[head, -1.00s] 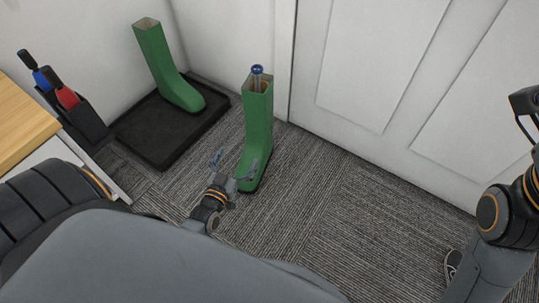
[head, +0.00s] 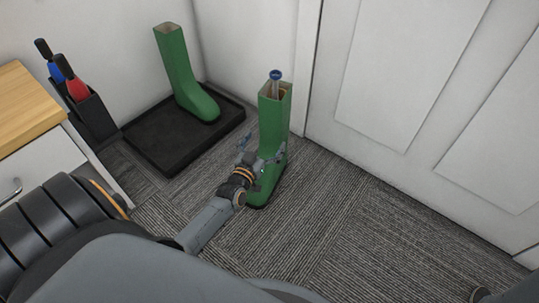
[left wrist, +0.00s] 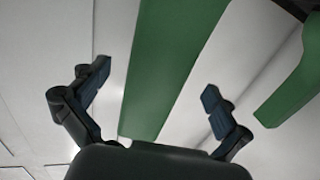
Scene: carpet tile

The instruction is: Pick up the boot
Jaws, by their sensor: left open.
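A green boot (head: 271,124) stands upright on the carpet near the door, with a blue-topped rod (head: 275,76) sticking out of its opening. A second green boot (head: 182,75) stands on a black tray (head: 157,147) in the corner. My left gripper (head: 262,152) is open at the near boot's shaft, just above its foot. In the left wrist view the near boot's green shaft (left wrist: 165,62) runs between the two spread fingers (left wrist: 158,105); I cannot tell whether they touch it. The second boot (left wrist: 292,85) shows at the right there.
A black holder (head: 91,116) with several red and blue handled items stands left of the tray, beside a wood-topped cabinet (head: 25,105). A white door (head: 400,90) closes off the right side behind the near boot.

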